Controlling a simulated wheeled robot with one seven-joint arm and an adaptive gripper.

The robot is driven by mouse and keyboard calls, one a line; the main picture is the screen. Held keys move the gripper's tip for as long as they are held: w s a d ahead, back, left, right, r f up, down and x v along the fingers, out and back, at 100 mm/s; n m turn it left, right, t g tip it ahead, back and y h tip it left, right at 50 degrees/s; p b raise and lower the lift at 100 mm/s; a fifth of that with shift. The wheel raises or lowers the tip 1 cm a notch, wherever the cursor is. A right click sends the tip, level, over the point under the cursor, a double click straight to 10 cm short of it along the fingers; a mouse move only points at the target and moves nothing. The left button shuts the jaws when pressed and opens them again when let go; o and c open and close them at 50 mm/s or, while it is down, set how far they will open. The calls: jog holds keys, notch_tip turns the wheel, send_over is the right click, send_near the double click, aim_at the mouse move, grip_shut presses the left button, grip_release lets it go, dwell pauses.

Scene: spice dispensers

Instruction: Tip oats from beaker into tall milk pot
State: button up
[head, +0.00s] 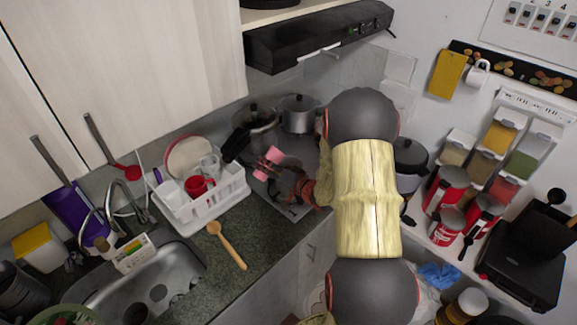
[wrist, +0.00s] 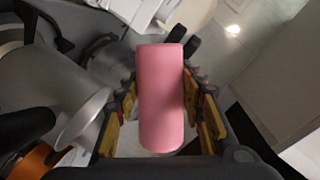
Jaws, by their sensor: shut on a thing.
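The pink beaker (head: 268,161) is held over the stove area in the head view, and it fills the middle of the wrist view (wrist: 161,100). My gripper (head: 280,171) is shut on it, with a finger on each side in the wrist view. The beaker's opening and any oats inside are hidden. A tall metal pot (head: 262,128) with dark parts stands just behind the beaker. A silver pot (head: 299,115) stands to its right at the back. I cannot tell which is the milk pot. A large silver vessel (wrist: 60,85) is close to the left finger in the wrist view.
A white dish rack (head: 205,208) with a plate and red cup stands left of the stove. A wooden spoon (head: 228,247) lies on the counter. A dark pot (head: 409,160) is right of my arm. The range hood (head: 318,38) is above the pots.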

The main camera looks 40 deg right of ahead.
aim_at(265, 179)
jog(key=shift+d+n+b, duration=0.1)
jog(key=shift+n+b, duration=0.2)
jog(key=shift+n, duration=0.2)
jog(key=f+n+b, duration=0.1)
jog(key=b, duration=0.1)
jog(key=shift+n+h+b, duration=0.3)
jog(key=shift+h+b, duration=0.05)
jog(key=shift+h, duration=0.05)
jog(key=shift+a+r+n+h+b, duration=0.25)
jog(key=shift+a+n+b, duration=0.25)
jog(key=shift+n+b, duration=0.45)
jog(key=n+b, duration=0.1)
jog(key=b, duration=0.1)
jog(key=a+f+n+h+b, duration=0.1)
jog(key=b, duration=0.2)
jog(key=shift+f, duration=0.25)
jog(key=n+b, duration=0.1)
jog(key=b, duration=0.1)
jog(key=n+b, duration=0.1)
jog(key=b, duration=0.1)
jog(key=shift+a+f+b, duration=0.25)
jog(key=shift+b, duration=0.05)
jog(key=shift+h, duration=0.25)
jog(key=shift+r+p, duration=1.6)
jog(key=shift+r, duration=1)
jog(key=shift+f, duration=0.1)
